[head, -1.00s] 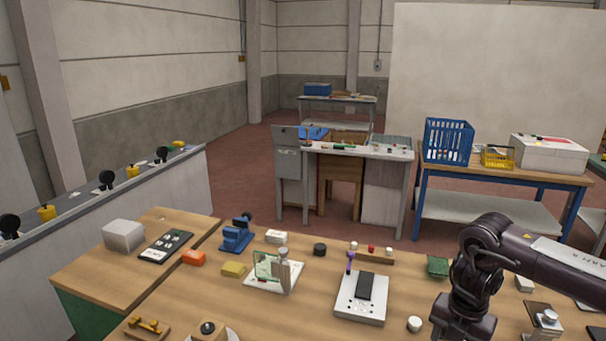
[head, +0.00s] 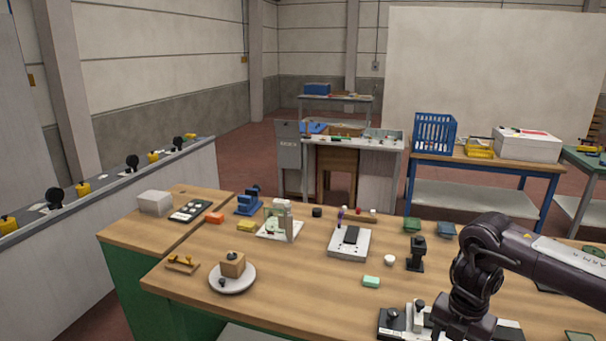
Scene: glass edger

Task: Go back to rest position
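My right arm (head: 477,262) comes in from the right, bends and points down over the front right of the wooden workbench (head: 320,291). It runs out of the bottom edge, and its gripper fingers do not show. My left arm and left gripper are out of view. No object is seen held.
A grey machine ledge (head: 110,190) runs along the left.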

